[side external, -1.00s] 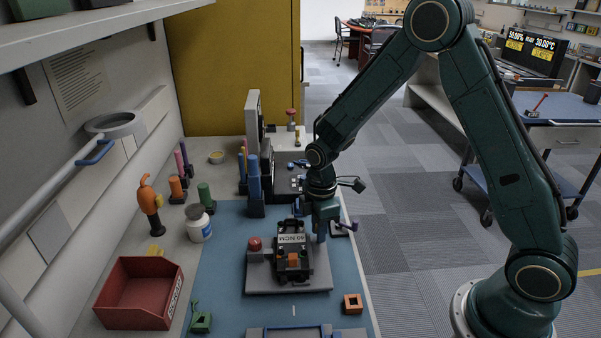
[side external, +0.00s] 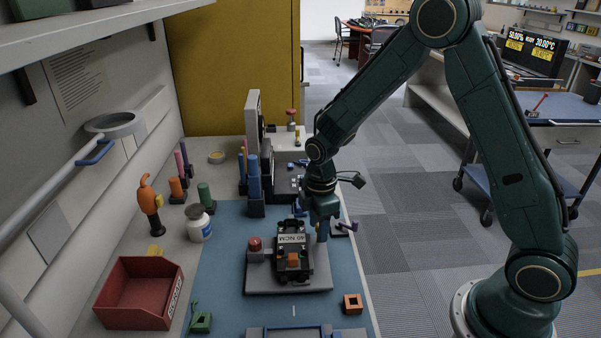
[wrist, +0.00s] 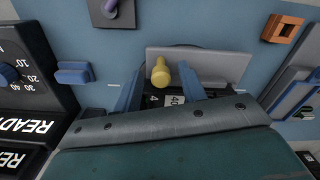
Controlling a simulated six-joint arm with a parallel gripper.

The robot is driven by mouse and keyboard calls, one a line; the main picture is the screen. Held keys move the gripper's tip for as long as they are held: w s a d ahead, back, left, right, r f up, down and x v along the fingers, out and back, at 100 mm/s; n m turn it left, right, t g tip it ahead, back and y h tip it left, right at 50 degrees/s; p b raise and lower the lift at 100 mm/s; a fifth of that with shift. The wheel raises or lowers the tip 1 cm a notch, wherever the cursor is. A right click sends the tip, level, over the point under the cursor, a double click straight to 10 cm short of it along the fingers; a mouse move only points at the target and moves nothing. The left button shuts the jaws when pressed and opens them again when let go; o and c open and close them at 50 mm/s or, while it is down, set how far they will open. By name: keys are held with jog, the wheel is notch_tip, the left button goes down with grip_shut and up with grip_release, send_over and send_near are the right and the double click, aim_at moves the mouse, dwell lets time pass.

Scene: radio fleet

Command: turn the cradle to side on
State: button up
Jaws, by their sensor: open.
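The dark cradle (side external: 292,266), with an orange part and a label plate that seems to read "40 NCM", sits on a grey base plate (side external: 316,285). A red button (side external: 255,244) stands on the plate's left side. My gripper (side external: 322,236) is low at the cradle's far right side. In the wrist view, my gripper (wrist: 160,85) is open, its two blue fingers apart with a yellow round-topped peg (wrist: 160,74) showing between them. Whether the fingers touch the peg cannot be told. The wrist housing hides most of the cradle there.
A purple-handled stand (side external: 345,227) is close to the right of my gripper. Blue posts (side external: 254,180) stand behind left. An orange square block (side external: 352,303) lies front right, a red bin (side external: 140,292) front left. The blue mat left of the plate is mostly clear.

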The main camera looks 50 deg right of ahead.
notch_tip(320, 180, up, 13)
dwell(0.6)
jog(key=s+r+m+t, duration=0.2)
jog(key=s+r+m, duration=0.3)
jog(key=s, duration=0.6)
jog(key=s+r+m+t, duration=0.3)
jog(key=s+r+m, duration=0.3)
jog(key=s, duration=0.5)
jog(key=shift+s+d+m+t, duration=0.25)
jog(key=shift+d+m+t, duration=0.05)
jog(key=shift+m, duration=0.3)
